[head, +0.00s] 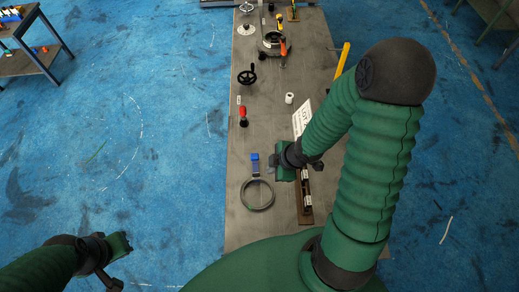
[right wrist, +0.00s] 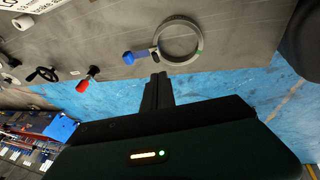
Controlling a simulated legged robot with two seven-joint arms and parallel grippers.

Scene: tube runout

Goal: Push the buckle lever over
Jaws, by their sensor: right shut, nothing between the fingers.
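A grey ring clamp (head: 257,194) lies on the bench in front of my body, with its small dark buckle at the far side. The blue buckle lever (head: 255,162) sticks out from the buckle, away from the ring. In the right wrist view the ring (right wrist: 180,61) is at the top and the blue lever (right wrist: 130,58) points left. My right gripper (head: 270,166) is just right of the lever. Its shut, empty fingers (right wrist: 158,76) appear close to the buckle; I cannot tell whether they touch it. My left gripper (head: 122,243) hangs over the floor at lower left, away from the bench.
A dark rail with fittings (head: 305,210) lies right of the ring. Beyond are a red-handled tool (head: 243,118), a black handwheel (head: 247,76), a white cylinder (head: 289,98) and a printed sign (head: 301,117).

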